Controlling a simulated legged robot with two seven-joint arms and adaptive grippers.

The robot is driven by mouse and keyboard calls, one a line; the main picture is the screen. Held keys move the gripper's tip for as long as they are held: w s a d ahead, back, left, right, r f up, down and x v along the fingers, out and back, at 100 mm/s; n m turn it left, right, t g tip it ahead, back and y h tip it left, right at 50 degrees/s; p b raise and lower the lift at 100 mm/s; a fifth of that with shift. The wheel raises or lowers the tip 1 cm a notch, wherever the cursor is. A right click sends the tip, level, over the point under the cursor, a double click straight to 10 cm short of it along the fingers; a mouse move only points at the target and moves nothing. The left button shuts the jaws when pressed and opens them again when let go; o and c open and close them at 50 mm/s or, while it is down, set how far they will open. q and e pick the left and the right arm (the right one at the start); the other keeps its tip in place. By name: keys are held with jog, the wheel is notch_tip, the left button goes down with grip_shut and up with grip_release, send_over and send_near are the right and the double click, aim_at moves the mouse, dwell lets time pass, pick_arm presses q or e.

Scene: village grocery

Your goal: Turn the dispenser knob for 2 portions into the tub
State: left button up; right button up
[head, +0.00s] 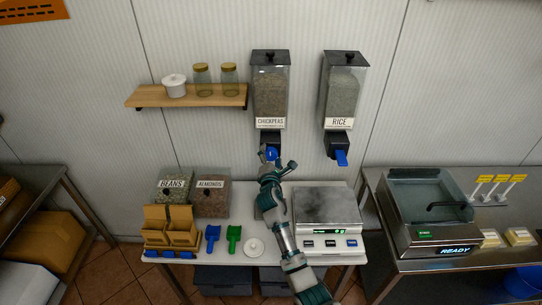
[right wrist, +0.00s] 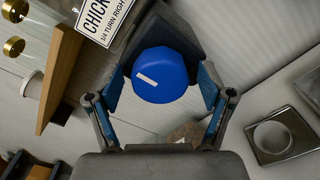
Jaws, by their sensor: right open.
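The chickpeas dispenser (head: 270,90) hangs on the wall, with a blue knob (head: 271,154) at its lower front. My right gripper (head: 277,158) is open at this knob. In the right wrist view the round blue knob (right wrist: 160,75) sits between the spread fingers, with gaps at both sides. A short pale mark on it lies slightly tilted from level. The label (right wrist: 103,18) above reads in part "1/4 turn right". My right arm covers the area below the outlet, and I cannot make out a tub there. My left gripper is not in view.
A rice dispenser (head: 343,95) with a blue lever hangs to the right. Below stand a scale (head: 325,211), bins of beans (head: 174,186) and almonds (head: 212,197), blue and green scoops, and a white lid (head: 253,248). A wooden shelf (head: 190,96) juts out at left.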

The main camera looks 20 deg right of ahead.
jog(key=shift+w+a, duration=0.15)
jog(key=shift+a, duration=0.05)
jog(key=shift+d, duration=0.45)
jog(key=c, duration=1.2)
jog(key=shift+o, duration=0.2)
jog(key=shift+a+m, duration=0.15)
jog(key=shift+m, duration=0.15)
